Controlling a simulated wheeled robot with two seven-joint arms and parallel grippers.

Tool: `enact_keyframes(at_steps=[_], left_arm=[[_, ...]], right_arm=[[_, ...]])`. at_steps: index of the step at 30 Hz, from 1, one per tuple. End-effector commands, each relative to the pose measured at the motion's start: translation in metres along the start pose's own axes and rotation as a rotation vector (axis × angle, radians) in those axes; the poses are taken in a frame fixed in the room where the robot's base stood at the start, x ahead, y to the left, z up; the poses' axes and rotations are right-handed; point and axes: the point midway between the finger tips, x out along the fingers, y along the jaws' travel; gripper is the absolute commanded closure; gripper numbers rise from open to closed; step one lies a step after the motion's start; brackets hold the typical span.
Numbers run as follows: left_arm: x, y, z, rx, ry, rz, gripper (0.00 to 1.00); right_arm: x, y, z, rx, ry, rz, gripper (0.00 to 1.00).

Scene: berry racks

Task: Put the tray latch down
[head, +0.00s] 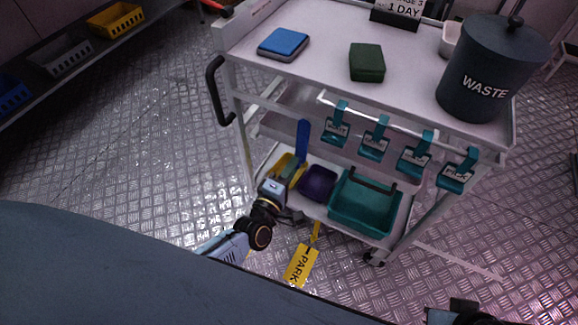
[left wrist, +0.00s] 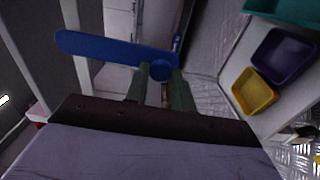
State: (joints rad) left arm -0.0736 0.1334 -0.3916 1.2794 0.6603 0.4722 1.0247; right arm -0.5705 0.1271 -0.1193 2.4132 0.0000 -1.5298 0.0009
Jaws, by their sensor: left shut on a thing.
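The tray latch is a blue bar that stands roughly upright at the left end of the cart's lower tray in the head view (head: 303,138). In the left wrist view the blue latch (left wrist: 105,48) runs leftward from a round pivot end. My left gripper (left wrist: 162,85) is shut on the latch at that round end, one finger on each side. In the head view my left gripper (head: 285,205) is low at the cart's left side, its fingertips partly hidden.
The cart's lower shelf holds a yellow bin (head: 285,166), a purple bin (head: 318,183) and a teal bin (head: 365,205). Several teal labelled clips hang above. A yellow PARK tag (head: 300,266) hangs below. A waste bin (head: 490,70) stands on top.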

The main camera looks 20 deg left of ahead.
Motion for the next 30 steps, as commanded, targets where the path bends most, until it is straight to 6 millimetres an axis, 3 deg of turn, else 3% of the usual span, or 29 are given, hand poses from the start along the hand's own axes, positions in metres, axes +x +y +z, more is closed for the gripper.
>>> enact_keyframes(at_steps=[20,21,25,30], left_arm=[[-0.0032,-0.0013,0.0042,-0.058,0.008,-0.004,1.00],[-0.0032,-0.0013,0.0043,-0.058,0.008,-0.004,0.70],[-0.0028,-0.0010,0.0038,-0.057,0.008,-0.003,0.54],[-0.0025,-0.0005,0.0031,-0.056,0.009,-0.001,0.54]], right_arm=[[-0.0026,-0.0007,0.0009,0.000,-0.003,-0.001,1.00],[-0.0026,-0.0007,0.0009,0.000,-0.002,-0.001,1.00],[-0.0029,-0.0007,0.0006,0.000,-0.001,-0.001,1.00],[-0.0030,-0.0007,0.0003,0.000,0.001,-0.001,1.00]])
